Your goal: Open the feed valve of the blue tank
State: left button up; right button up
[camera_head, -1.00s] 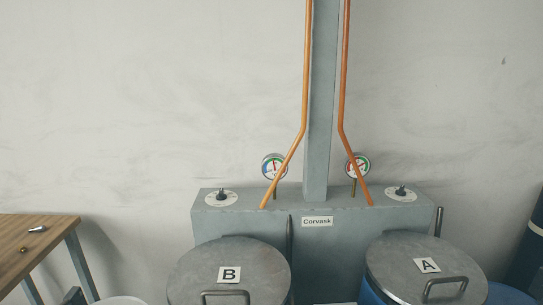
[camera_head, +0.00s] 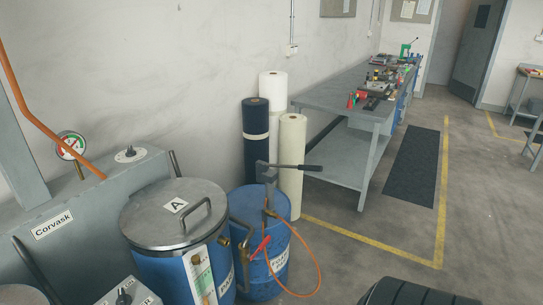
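The blue tank (camera_head: 172,268) stands at the lower left, with a grey metal lid (camera_head: 150,222) marked A. A sight gauge panel (camera_head: 201,270) runs down its front. A brass fitting (camera_head: 224,241) shows at its right side; I cannot tell whether it is the feed valve or how it is set. The tank's lower part is cut off by the frame edge. Neither of my grippers is in view.
Right of the tank, a blue drum (camera_head: 246,208) carries a hand pump, an orange hose (camera_head: 318,262) and a red-handled part (camera_head: 260,248). Fabric rolls (camera_head: 291,160) and a workbench (camera_head: 340,98) stand behind. A black ribbed object (camera_head: 410,293) is at the bottom.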

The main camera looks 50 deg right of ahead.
aim_at(266, 240)
jog(key=z, duration=2.5)
jog(key=i+z, duration=0.3)
jog(key=i, duration=1.25)
jog(key=i+u, duration=0.25)
jog(key=i, duration=0.25)
jog(key=i+u, duration=0.25)
jog(key=i, duration=0.3)
jog(key=i+l+u, duration=0.25)
jog(key=i, duration=0.25)
jog(key=i+l+u, duration=0.25)
jog(key=i, duration=0.25)
jog(key=i+j+u, duration=0.1)
jog(key=i+u, duration=0.2)
jog(key=u, duration=0.15)
jog(key=i+u, duration=0.25)
jog(key=u, duration=0.2)
jog(key=i+l+u, duration=0.1)
jog(key=i+u, duration=0.3)
jog(key=i+l+u, duration=0.15)
jog(key=u, duration=3.2)
